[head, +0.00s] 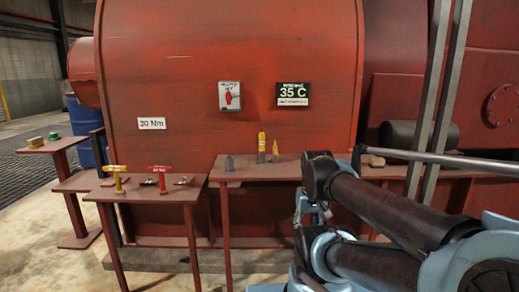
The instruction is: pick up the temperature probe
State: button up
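Two upright yellow-topped tools stand on the red bench (240,172) in front of the big red engine housing: a taller one with a dark lower part (261,146) and a slimmer, shorter one (275,150) just to its right. Either could be the temperature probe; I cannot tell which at this size. My folded arm is at the right, its dark joint close to the right of these tools in the picture. What seems to be my gripper (312,212) is a small pale-blue and dark part below that joint. Its fingers cannot be made out.
A small grey piece (229,163) stands left on the same bench. A lower red table (145,192) holds a yellow T-handled tool (117,178), a red one (160,178) and small parts. Slanted grey posts (431,100) and a rail (440,158) stand at the right.

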aim_at(261, 134)
jog(key=k, duration=1.05)
jog(key=u, duration=0.6)
jog(key=i, duration=1.55)
jog(key=z, duration=0.65)
